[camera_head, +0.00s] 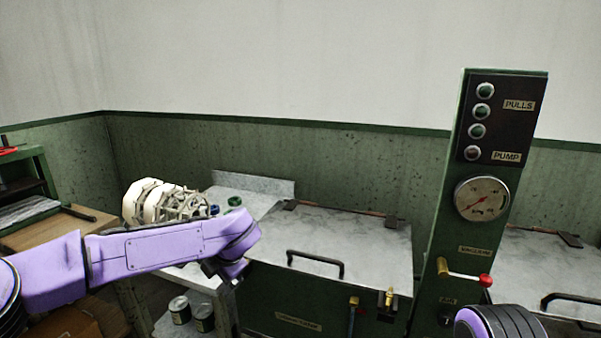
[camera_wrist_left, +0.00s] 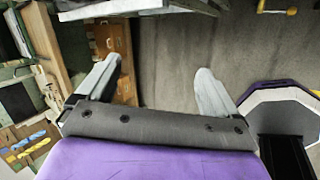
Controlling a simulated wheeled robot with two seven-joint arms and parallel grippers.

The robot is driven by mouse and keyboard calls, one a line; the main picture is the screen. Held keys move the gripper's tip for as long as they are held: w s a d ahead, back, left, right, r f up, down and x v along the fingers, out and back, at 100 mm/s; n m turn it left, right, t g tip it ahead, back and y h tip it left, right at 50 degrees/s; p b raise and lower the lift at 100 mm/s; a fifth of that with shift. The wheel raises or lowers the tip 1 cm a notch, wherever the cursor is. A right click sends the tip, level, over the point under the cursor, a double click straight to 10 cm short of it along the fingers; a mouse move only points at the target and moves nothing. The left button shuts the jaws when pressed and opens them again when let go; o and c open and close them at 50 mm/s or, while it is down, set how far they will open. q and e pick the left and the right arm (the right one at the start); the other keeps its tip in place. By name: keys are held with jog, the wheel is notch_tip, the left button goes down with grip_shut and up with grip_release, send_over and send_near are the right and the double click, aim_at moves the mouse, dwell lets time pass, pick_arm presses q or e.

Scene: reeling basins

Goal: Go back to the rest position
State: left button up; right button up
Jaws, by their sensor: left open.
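My left arm comes in from the left in the head view, ending in front of the grey-topped green basin (camera_head: 350,238). My left gripper shows in the left wrist view (camera_wrist_left: 158,72), its two pale fingers wide apart with nothing between them but grey floor (camera_wrist_left: 165,45). In the head view the wrist hides most of this gripper. A purple part of my right arm shows at the bottom right of the head view; the right gripper is out of sight.
A green control post (camera_head: 482,235) with a gauge and a red-knobbed lever stands right of the basin. A white reel (camera_head: 150,203) rests on a bench behind my left arm. Cans (camera_head: 180,309) stand on a low shelf. Wooden drawers (camera_wrist_left: 113,42) show in the left wrist view.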

pick_arm(q)
jog(key=s+d+f+m+t, duration=0.1)
jog(key=s+f+m+t, duration=0.15)
jog(key=f+m, duration=0.4)
jog(key=s+d+f+m+t, duration=0.1)
jog(key=s+f+m, duration=0.25)
jog(key=f, duration=0.65)
jog(key=s+a+f+m+h, duration=0.2)
jog(key=s+f+m, duration=0.4)
jog(key=s+f, duration=0.55)
jog(key=s+a+f+m+g, duration=0.2)
jog(key=s+a, duration=0.3)
jog(key=s, duration=0.6)
jog(key=s+a+f+m+g, duration=0.3)
jog(key=s+a+m, duration=0.1)
jog(key=s, duration=0.8)
jog(key=shift+s+a+f+y, duration=0.3)
jog(key=shift+a+f, duration=0.1)
jog(key=shift+a, duration=0.45)
jog(key=shift+c, duration=0.3)
